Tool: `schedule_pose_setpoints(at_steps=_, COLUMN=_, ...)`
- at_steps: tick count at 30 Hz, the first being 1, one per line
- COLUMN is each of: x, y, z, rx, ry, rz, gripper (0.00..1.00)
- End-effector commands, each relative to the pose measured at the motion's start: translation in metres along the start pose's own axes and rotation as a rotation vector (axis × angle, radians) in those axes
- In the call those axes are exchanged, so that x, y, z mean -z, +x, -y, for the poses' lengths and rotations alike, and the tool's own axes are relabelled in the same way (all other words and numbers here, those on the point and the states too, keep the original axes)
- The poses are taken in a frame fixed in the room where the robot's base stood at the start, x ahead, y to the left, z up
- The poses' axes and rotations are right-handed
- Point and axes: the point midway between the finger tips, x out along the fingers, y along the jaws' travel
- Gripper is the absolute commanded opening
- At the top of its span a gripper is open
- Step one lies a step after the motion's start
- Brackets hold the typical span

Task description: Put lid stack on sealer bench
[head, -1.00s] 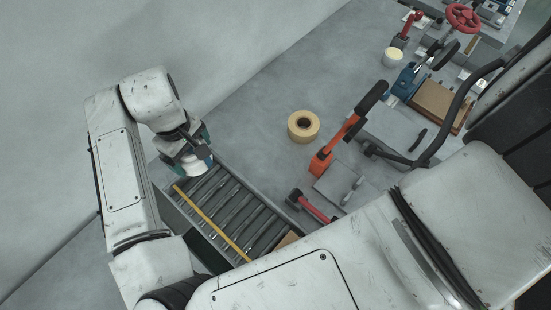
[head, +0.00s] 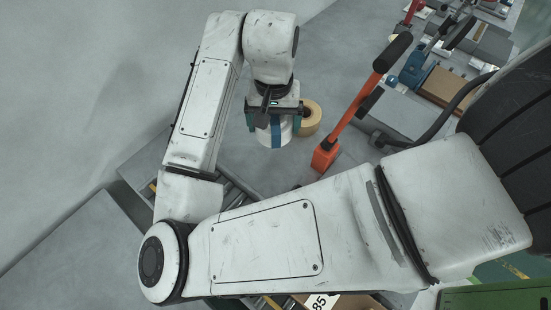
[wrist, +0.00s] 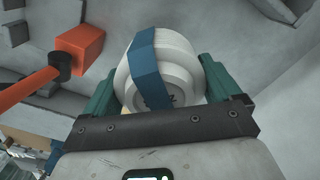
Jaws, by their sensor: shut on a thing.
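The lid stack (head: 273,133) is a white round stack with a blue band around it. My gripper (head: 273,122) is shut on it, one finger on each side, over the grey bench (head: 220,160). In the wrist view the lid stack (wrist: 160,72) fills the space between the green fingertips of my gripper (wrist: 160,85), and the blue band runs across its face. The stack looks held above the bench, but the gap below it is hard to judge. Part of the bench is hidden by my arm.
A tan tape roll (head: 309,117) sits just behind and right of the gripper. An orange tool with a long handle (head: 325,155) stands to the right; its orange block (wrist: 80,40) shows in the wrist view. The conveyor rollers (head: 235,195) are mostly hidden.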

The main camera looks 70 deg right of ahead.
Motion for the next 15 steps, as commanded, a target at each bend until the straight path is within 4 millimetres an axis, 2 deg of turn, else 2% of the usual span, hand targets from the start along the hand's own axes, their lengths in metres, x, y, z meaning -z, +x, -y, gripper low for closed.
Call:
schedule_pose_setpoints(at_steps=9, x=-0.001, y=0.048, z=-0.004, rx=0.0, ry=0.02, rz=0.003, gripper=0.57)
schedule_pose_setpoints(at_steps=15, x=0.0, y=0.064, z=-0.004, rx=0.001, ry=0.02, rz=0.001, gripper=0.57)
